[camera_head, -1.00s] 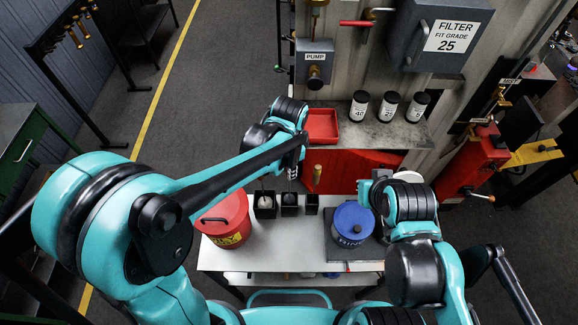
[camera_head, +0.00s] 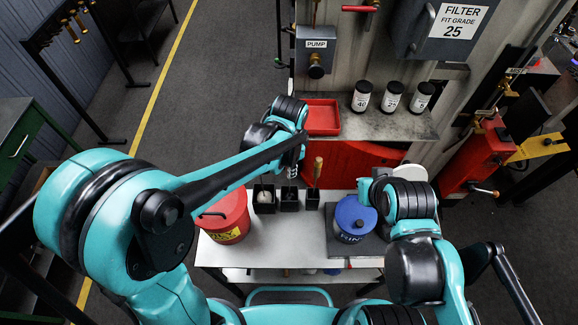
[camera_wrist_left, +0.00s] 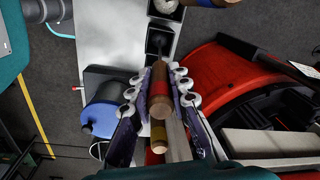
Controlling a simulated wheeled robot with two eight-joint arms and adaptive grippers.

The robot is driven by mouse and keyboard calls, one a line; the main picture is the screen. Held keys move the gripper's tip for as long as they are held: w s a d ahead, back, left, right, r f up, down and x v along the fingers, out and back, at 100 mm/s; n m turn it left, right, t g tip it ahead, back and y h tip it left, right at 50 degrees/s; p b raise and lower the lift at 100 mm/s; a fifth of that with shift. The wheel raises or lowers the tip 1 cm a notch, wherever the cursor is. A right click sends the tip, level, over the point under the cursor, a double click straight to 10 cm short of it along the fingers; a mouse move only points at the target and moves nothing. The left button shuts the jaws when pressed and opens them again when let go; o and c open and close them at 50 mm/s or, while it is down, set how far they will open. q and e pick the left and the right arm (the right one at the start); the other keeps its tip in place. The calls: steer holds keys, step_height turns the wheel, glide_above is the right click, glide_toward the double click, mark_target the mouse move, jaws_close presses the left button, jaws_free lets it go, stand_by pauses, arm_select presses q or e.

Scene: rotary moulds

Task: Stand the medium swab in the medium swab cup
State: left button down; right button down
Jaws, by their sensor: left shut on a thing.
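My left gripper (camera_head: 291,172) is over the black cups at the table's back. In the wrist view it (camera_wrist_left: 158,92) is shut on the medium swab (camera_wrist_left: 160,85), a wooden handle with a red band. The swab's far end points at a black cup (camera_wrist_left: 160,41); whether it is inside is unclear. In the head view the middle cup (camera_head: 289,204) is under the gripper. The left cup (camera_head: 264,207) holds a white-headed swab; a wooden handle (camera_head: 317,168) rises at the right cup (camera_head: 312,203). My right gripper is hidden behind its own arm near the blue bucket.
A red bucket (camera_head: 229,226) stands left of the cups, a blue bucket (camera_head: 355,216) right of them. A red tray (camera_head: 321,117) and several dark bottles (camera_head: 391,96) are on the shelf behind. A large red mould (camera_head: 345,165) is beyond the table. The table front (camera_head: 285,248) is clear.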

arm_select(q)
steer(key=shift+f, duration=0.25)
stand_by(0.4)
steer(key=c, duration=1.3)
jaws_free()
steer(key=shift+c, duration=0.2)
steer(key=shift+r, duration=0.1)
steer(key=r, duration=0.8)
steer(key=s+r, duration=0.1)
steer(key=r, duration=0.3)
steer(key=shift+f, duration=0.1)
